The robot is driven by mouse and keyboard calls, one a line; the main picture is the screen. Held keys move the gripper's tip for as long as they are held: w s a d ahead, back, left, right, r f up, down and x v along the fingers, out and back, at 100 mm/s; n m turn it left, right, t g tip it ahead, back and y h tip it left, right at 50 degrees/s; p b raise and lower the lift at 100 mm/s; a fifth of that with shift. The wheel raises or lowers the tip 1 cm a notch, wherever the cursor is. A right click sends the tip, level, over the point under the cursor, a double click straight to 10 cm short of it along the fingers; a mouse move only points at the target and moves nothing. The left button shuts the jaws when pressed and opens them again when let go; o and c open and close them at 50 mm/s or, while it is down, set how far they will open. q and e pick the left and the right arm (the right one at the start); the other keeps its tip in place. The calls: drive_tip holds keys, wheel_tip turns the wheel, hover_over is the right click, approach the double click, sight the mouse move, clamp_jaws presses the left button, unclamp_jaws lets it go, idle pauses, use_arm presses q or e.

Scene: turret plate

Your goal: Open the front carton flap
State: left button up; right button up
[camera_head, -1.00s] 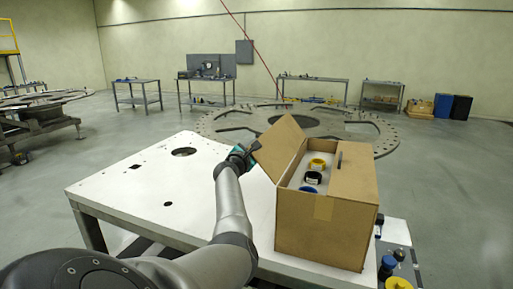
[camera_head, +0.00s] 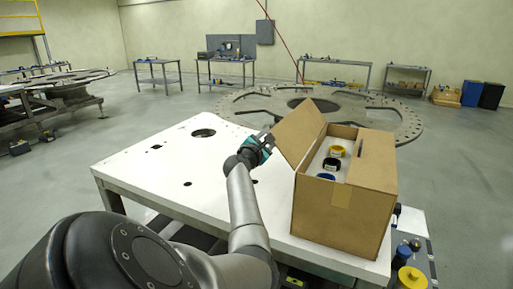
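The cardboard carton (camera_head: 334,216) stands upright on the right part of the white table. Its left flap (camera_head: 298,136) is raised and leans outward to the left. A flap on the right (camera_head: 372,160), with a dark handle slot, lies across that side of the top. The front panel has a strip of tape near its upper edge; I cannot make out a separate raised front flap. Yellow, black and blue rolls show inside. My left gripper (camera_head: 268,140) is just left of the raised flap, close to its edge; contact and finger opening are unclear. My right gripper is out of view.
The white table (camera_head: 160,170) is clear left of the carton, apart from holes in its top. Yellow and blue items (camera_head: 408,268) sit low at the right. A large round plate (camera_head: 400,118) lies behind the table.

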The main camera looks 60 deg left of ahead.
use_arm(q)
drive_tip(key=v, duration=1)
idle(0.5)
